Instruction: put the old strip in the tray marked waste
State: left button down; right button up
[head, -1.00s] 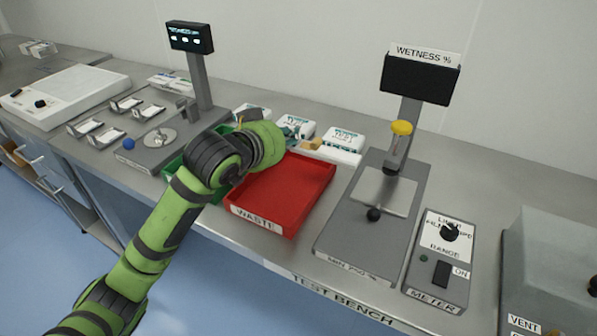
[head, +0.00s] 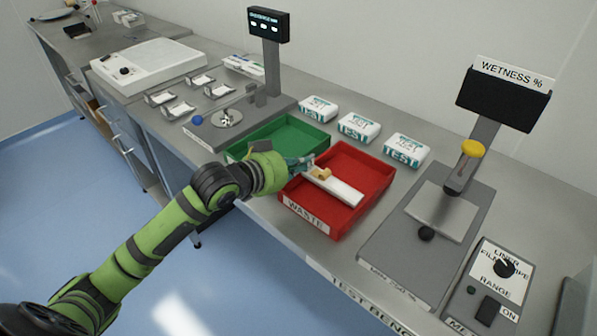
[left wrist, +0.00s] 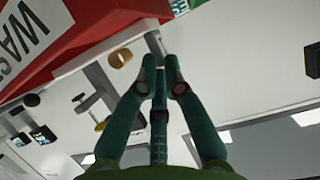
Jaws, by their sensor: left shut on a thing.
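The red tray marked WASTE (head: 304,219) stands on the bench in the head view. Its red wall and part of its label (left wrist: 25,35) show at the top left of the left wrist view. My left gripper (head: 305,165) is at the tray's left side, shut on one end of a white strip with a tan block on it (head: 340,189). The strip stretches right across the tray, inside its outline; I cannot tell whether it touches the floor. In the left wrist view my fingertips (left wrist: 162,68) are close together at the strip's end. My right gripper is not in view.
A green tray (head: 290,135) adjoins the red one at the back left. Several white test packs (head: 360,127) stand behind. The wetness meter (head: 415,240) is close on the right. A weighing stand with a display (head: 268,25) is at the back left.

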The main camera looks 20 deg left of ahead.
aim_at(305, 172)
pick_arm(q)
notch_tip(305, 172, down, 3)
jog(key=shift+r, duration=0.1)
jog(key=c, duration=1.6)
grip_release()
jog(key=b+v, duration=0.1)
jog(key=v, duration=1.1)
